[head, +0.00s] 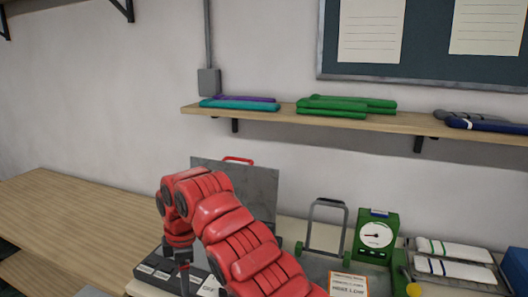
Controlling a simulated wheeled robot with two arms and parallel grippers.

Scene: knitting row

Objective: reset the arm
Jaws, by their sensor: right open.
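My red right arm reaches up from the bottom middle and bends down at its wrist. Its gripper (184,280) points down in front of a black-and-white labelled panel (152,272) at the counter's front. The gripper is open, and I see nothing between its fingers, though the view of them is small. My left gripper is not in view. The arm hides part of the counter and the lower part of a grey upright plate (262,190) with a red handle.
A green dial scale (376,236), a grey metal frame (327,228) and a tray with white rolls (452,250) stand right of my arm. A wall shelf (415,122) holds folded coloured cloths. The wooden counter (75,215) at left is bare.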

